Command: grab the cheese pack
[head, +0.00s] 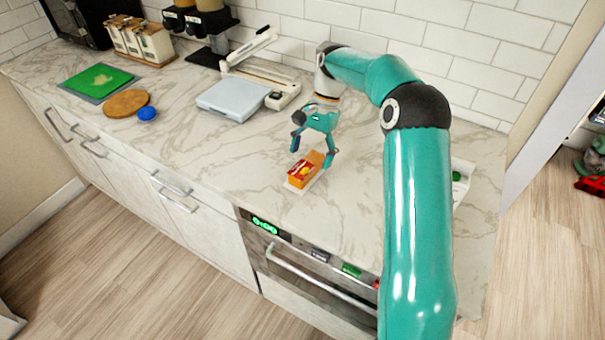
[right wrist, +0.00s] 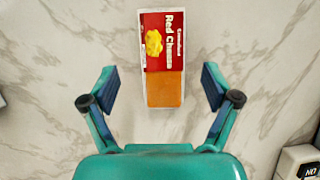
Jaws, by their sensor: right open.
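The cheese pack (head: 306,170) lies on the marble counter in the head view, an orange block with a red label in a clear wrapper. In the right wrist view the cheese pack (right wrist: 163,60) shows its "Red Cheese" label and lies ahead of and between the finger lines. My right gripper (head: 312,157) is open and points down over the pack. In the right wrist view its two fingers (right wrist: 163,88) stand wide apart, with marble showing between each finger and the pack. My left gripper is not in view.
A flat grey scale-like device (head: 232,98) stands behind left of the pack. A green board (head: 98,82), a round wooden board (head: 126,103) and a blue lid (head: 147,113) lie farther left. The counter (head: 215,150) around the pack is clear. An oven (head: 310,262) sits below.

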